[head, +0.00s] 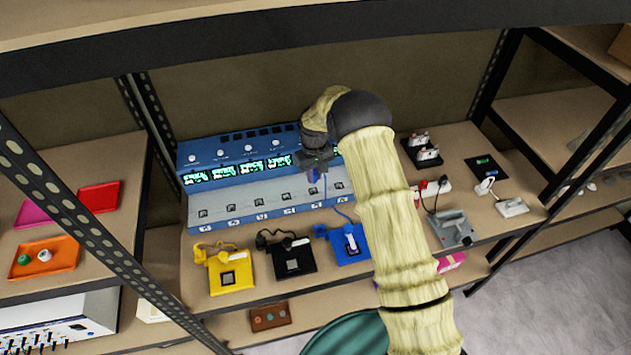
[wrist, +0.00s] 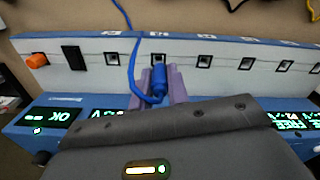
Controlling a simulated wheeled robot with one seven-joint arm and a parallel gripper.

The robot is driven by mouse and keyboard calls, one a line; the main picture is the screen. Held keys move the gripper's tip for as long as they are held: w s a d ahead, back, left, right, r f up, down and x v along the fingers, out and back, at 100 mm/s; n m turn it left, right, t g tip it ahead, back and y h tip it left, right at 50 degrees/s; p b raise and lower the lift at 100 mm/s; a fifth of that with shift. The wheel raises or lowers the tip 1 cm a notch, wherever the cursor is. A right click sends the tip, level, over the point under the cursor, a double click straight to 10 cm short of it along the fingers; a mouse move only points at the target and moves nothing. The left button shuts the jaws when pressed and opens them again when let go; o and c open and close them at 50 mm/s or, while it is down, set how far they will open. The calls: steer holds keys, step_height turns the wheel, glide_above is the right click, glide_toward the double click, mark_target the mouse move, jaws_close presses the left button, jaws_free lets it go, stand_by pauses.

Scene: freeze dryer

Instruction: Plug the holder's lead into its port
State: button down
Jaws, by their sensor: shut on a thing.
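My gripper (head: 316,172) is shut on the blue plug, above the sloped front of the blue and grey freeze dryer (head: 270,192). In the wrist view the gripper's purplish fingers (wrist: 160,78) lie either side of the blue plug (wrist: 159,88). The plug's end points toward a square port (wrist: 158,60) and overlaps its lower edge in the picture; I cannot tell whether it touches. The blue lead (wrist: 131,68) loops from the plug. It runs down to the blue holder (head: 345,258) on the bench, which carries a white-topped piece.
A yellow holder (head: 230,283) and a black holder (head: 288,267) stand left of the blue one.

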steer(key=shift+w+a, duration=0.25)
steer(key=shift+w, duration=0.95)
steer(key=b, duration=0.3)
steer(key=shift+f, duration=0.3)
steer(key=shift+r+b, duration=0.1)
steer(key=shift+b, duration=0.8)
steer(key=shift+r, duration=0.2)
steer(key=shift+f, duration=0.1)
steer(key=shift+f+b, duration=2.25)
steer(key=shift+f, duration=1.35)
steer(key=shift+r+p, duration=0.5)
steer(key=shift+r, duration=0.25)
